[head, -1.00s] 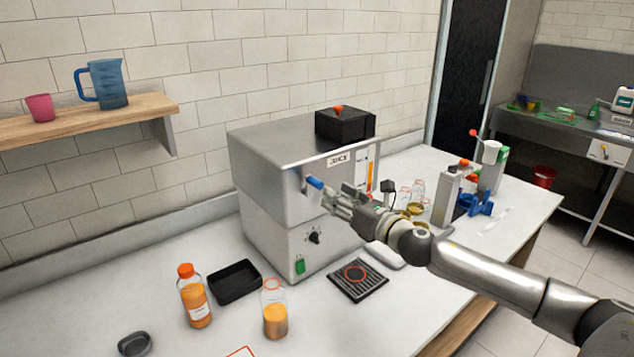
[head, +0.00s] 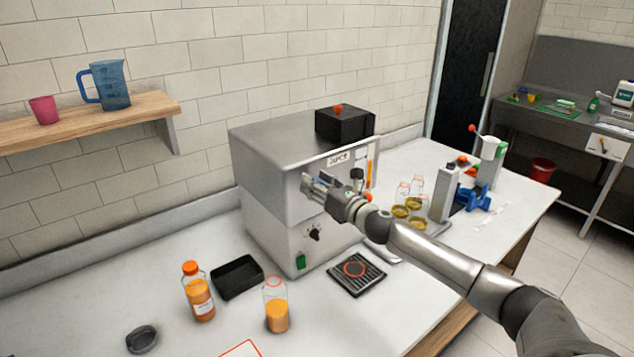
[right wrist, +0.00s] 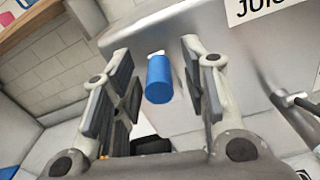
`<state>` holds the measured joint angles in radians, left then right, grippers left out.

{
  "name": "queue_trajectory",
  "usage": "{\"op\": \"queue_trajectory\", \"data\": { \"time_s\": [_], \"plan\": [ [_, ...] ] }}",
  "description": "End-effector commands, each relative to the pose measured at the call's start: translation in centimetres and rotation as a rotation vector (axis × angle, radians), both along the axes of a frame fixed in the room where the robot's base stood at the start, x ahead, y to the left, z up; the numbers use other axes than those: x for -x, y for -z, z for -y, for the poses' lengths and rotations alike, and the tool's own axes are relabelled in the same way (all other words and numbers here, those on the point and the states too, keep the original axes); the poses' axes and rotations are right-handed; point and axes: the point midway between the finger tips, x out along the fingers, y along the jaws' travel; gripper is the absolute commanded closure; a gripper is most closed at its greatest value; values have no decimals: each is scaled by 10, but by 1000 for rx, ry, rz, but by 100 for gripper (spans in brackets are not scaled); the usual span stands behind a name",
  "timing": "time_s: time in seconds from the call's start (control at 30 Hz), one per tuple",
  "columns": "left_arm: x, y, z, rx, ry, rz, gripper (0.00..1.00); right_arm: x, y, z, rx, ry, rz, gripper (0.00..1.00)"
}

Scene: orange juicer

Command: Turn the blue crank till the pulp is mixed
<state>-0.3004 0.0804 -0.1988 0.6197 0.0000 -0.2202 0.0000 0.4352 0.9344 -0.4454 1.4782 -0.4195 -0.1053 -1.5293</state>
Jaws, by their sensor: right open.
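The blue crank handle (right wrist: 159,79) sticks out from the front of the steel juicer (head: 271,208). In the right wrist view the handle lies between the two open fingers of my right gripper (right wrist: 157,88), with a gap on each side. In the head view my right gripper (head: 318,187) is at the juicer's upper front and hides most of the crank. The pulp cannot be made out. My left gripper is not in view.
A capped juice bottle (head: 198,295), a black tray (head: 237,279), an open juice bottle (head: 276,308) and a drip grille (head: 357,275) are on the counter before the juicer. Several glass jars (head: 404,205) and a lever device (head: 443,190) stand to its right.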

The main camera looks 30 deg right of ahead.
Motion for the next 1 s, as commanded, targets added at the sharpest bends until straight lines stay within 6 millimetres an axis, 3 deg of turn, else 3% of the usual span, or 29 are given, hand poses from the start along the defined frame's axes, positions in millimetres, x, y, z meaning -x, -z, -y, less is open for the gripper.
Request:
{"op": "queue_trajectory", "data": {
  "time_s": [0.27, 0.6, 1.0],
  "plan": [
    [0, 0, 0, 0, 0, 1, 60, -1, 0, -1, 0, -1, 0, 59],
    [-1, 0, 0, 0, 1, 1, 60, -1, 0, 0, 0, -1, 0, 100],
    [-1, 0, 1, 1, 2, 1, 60, -1, 1, 2, -62, 0, -6, 100]
  ]
}}
